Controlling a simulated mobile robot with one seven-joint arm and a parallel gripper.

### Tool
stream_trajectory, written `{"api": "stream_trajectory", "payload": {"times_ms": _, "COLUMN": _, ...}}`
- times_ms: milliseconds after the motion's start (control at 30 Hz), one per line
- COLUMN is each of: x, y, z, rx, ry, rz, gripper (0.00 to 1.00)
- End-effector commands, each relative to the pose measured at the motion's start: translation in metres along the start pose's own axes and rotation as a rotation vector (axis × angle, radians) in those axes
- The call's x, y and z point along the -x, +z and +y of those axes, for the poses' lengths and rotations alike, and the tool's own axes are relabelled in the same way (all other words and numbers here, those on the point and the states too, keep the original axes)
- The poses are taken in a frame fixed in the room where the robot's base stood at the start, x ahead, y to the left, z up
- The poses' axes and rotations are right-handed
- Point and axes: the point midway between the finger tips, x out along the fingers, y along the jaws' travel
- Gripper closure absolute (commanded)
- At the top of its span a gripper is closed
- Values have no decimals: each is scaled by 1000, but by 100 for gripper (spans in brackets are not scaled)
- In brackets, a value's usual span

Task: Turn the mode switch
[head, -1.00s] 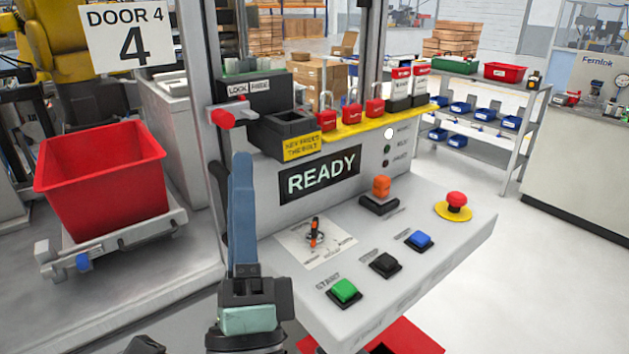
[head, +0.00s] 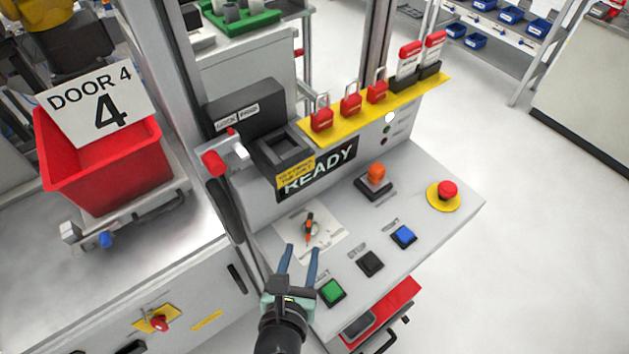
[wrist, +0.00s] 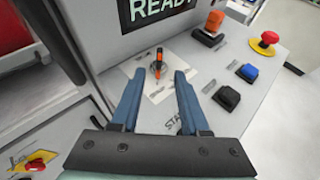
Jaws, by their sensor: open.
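The mode switch (head: 309,227) is a small black knob with an orange pointer on a white label plate (head: 330,232), on the sloped grey console. It also shows in the wrist view (wrist: 157,66), ahead of and between my fingertips. My gripper (head: 301,250) is open and empty, its two blue fingers pointing at the switch. In the wrist view the fingertips (wrist: 157,74) are apart on either side of the switch's line. They look short of the knob, and I see no contact. The exact gap in depth cannot be told.
Green (head: 331,292), black (head: 370,263) and blue (head: 403,236) buttons lie right of my gripper. An orange switch (head: 376,175) and a red emergency button (head: 447,191) are further back. A READY display (head: 318,169) stands behind. A yellow shelf (head: 395,103) holds red padlocks.

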Motion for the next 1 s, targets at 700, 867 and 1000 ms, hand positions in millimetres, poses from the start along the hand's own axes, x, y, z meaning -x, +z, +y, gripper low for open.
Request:
{"api": "stream_trajectory", "payload": {"times_ms": 700, "x": -102, "y": 0, "z": 1, "rx": -3, "ry": 2, "rz": 1, "gripper": 55}}
{"api": "stream_trajectory", "payload": {"times_ms": 867, "x": -119, "y": 0, "z": 1, "rx": -2, "ry": 2, "rz": 0, "gripper": 55}}
{"api": "stream_trajectory", "payload": {"times_ms": 1000, "x": -127, "y": 0, "z": 1, "rx": -1, "ry": 2, "rz": 0, "gripper": 55}}
